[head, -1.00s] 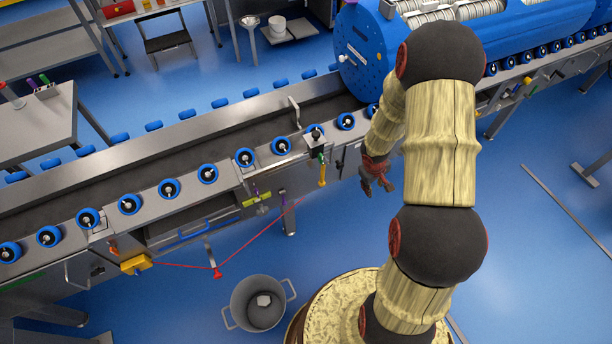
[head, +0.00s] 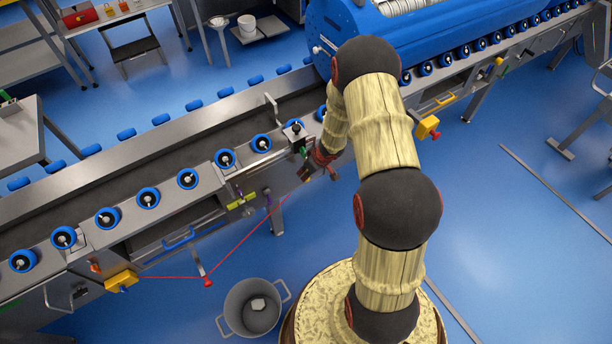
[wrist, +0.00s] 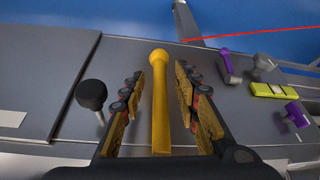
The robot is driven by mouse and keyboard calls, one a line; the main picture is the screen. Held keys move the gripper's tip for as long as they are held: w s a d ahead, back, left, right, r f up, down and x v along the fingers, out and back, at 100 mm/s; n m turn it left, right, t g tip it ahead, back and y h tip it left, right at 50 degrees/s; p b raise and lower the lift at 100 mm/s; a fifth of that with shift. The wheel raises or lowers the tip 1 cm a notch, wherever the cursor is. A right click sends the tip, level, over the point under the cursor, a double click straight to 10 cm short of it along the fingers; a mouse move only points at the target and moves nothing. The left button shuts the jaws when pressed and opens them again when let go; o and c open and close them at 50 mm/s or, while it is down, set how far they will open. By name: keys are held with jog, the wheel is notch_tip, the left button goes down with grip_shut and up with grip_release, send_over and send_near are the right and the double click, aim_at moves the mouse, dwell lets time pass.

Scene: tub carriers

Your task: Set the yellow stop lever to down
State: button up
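The yellow stop lever (wrist: 160,100) shows in the wrist view as a long bar with a rounded knob, its knob end towards the top of the picture. My gripper (wrist: 160,92) is open, with one finger on each side of the lever and a visible gap on both sides. In the head view my gripper (head: 321,168) is at the front side of the conveyor, below the black-knobbed control, and it hides most of the lever there.
A black ball-knob lever (wrist: 91,95) stands just left of my gripper. Purple handles (wrist: 226,64) and a yellow-green block (wrist: 272,90) lie to the right. A red cord (head: 240,242) runs along the conveyor front (head: 150,225). A grey pot (head: 252,307) stands on the floor.

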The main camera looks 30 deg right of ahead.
jog(key=shift+b+x, duration=0.35)
jog(key=shift+x, duration=0.85)
jog(key=shift+c, duration=1)
grip_shut()
